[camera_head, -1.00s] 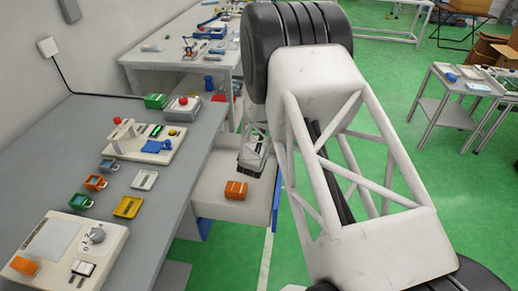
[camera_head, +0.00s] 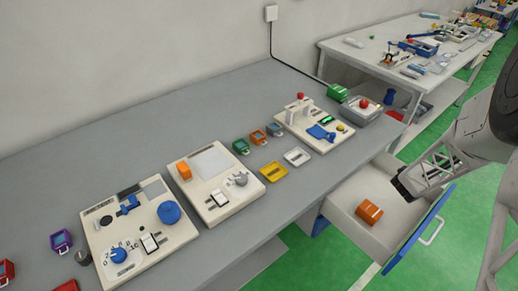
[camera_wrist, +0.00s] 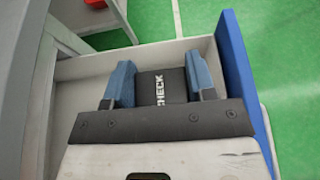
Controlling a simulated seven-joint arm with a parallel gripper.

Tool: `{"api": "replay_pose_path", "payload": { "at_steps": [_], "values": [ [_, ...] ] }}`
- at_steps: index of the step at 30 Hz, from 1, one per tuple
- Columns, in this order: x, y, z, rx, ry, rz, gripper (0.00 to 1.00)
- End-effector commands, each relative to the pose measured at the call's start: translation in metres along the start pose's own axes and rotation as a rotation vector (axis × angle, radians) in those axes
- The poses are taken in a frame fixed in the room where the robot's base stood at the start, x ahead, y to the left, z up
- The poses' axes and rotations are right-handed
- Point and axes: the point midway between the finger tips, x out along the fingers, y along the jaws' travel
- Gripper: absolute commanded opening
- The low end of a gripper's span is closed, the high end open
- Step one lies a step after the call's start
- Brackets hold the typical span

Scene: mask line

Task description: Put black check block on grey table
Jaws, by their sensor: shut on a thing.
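The black check block (camera_wrist: 155,88) shows in the wrist view between two blue fingers, with white "CHECK" lettering. My gripper (camera_wrist: 160,80) is shut on it, one finger on each side. In the head view my gripper (camera_head: 403,187) is at the right end of the open drawer (camera_head: 340,213), next to its blue front; the block cannot be made out there. I cannot tell whether the block still touches the drawer floor. The grey table (camera_head: 235,103) is the long bench to the left of the drawer.
An orange block (camera_head: 369,213) lies in the drawer. Panels with knobs, small coloured frames, a yellow tray (camera_head: 273,172) and a white tray (camera_head: 297,157) stand along the table. A green block (camera_head: 339,91) and a red-button box (camera_head: 362,109) are at its far end. The table's back strip is clear.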

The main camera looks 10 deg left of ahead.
Motion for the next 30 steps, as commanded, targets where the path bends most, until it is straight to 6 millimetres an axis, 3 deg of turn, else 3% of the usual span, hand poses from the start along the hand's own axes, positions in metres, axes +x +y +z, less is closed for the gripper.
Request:
{"api": "replay_pose_path", "payload": {
  "at_steps": [1,7,15,21,30],
  "values": [
    [-0.007,0.0,0.02,0.004,-0.006,0.001,0.26],
    [-0.036,0.0,0.089,0.004,-0.006,0.001,0.26],
    [-0.063,0.0,0.153,0.003,-0.003,0.0,0.26],
    [-0.078,0.0,0.189,0.003,-0.002,0.001,0.26],
    [-0.082,0.04,0.189,-0.012,-0.006,0.035,0.26]
  ]
}}
